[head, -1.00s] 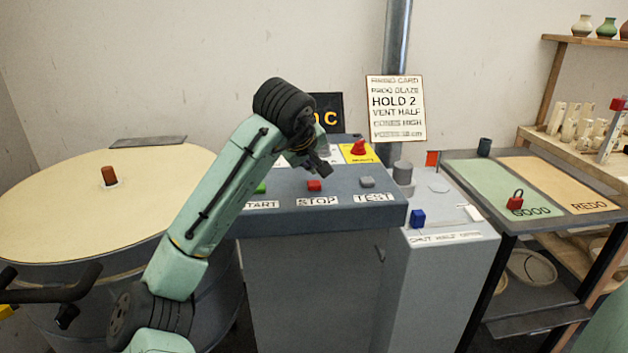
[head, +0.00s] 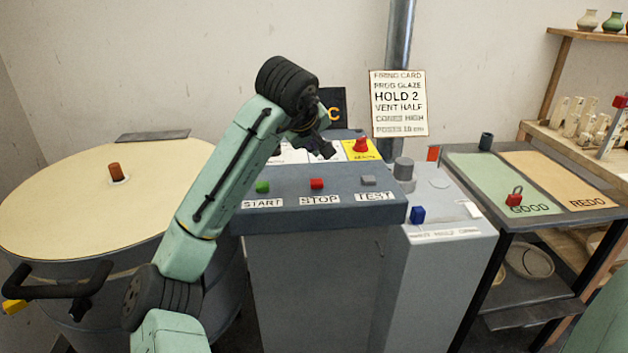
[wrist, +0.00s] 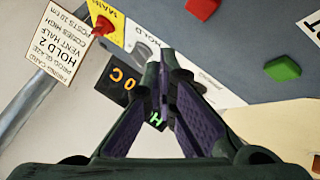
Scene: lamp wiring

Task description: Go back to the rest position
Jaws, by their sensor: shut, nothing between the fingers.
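My gripper (head: 324,149) is shut and empty. In the head view it hangs in the air over the back part of the grey control console (head: 330,216), at the end of my raised green arm. In the wrist view the two purple-lined fingers (wrist: 166,72) come together at their tips with nothing held. The green START button (head: 263,187), red STOP button (head: 317,184) and grey TEST button (head: 368,181) are in front of the gripper, apart from it. The red knob (head: 361,146) on the yellow plate is to its right.
A round kiln lid (head: 60,215) is at the left. A firing card (head: 399,103) hangs behind the console by a metal pipe (head: 400,40).

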